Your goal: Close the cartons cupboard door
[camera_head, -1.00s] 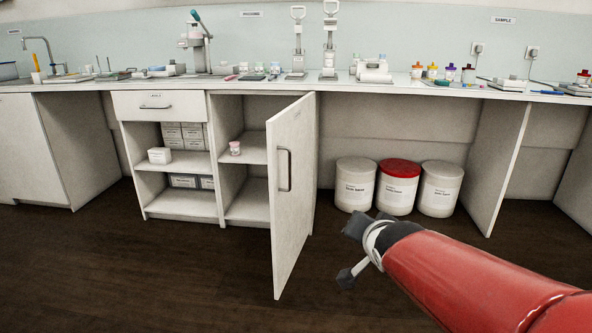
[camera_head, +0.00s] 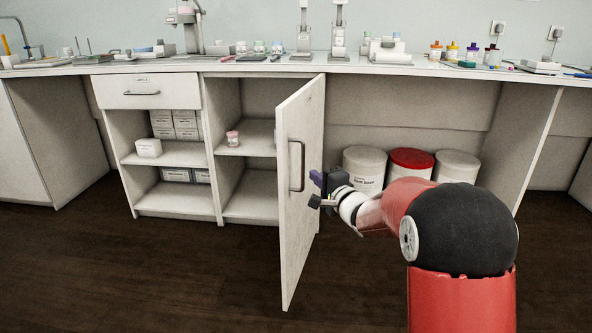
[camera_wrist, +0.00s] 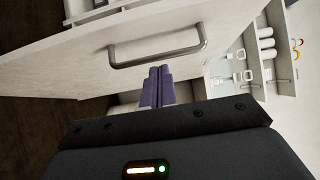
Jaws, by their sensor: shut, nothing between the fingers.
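The cupboard door (camera_head: 302,200) is white with a dark bar handle (camera_head: 297,166). It stands wide open, jutting out from the cupboard toward me. My gripper (camera_head: 317,190) is at the right of the door, near its outer edge and about handle height. In the wrist view the shut, purple fingertips (camera_wrist: 160,80) point at the door panel (camera_wrist: 60,62), just short of the handle (camera_wrist: 157,52) in the picture. I cannot tell whether the fingers touch the door. The fingers are empty.
The open compartment (camera_head: 248,170) holds a small pink-and-white jar (camera_head: 233,138). The shelves to its left hold white cartons (camera_head: 148,148). Several tubs, one with a red lid (camera_head: 411,158), stand under the counter (camera_head: 420,75) behind my arm. The dark floor (camera_head: 150,270) in front is clear.

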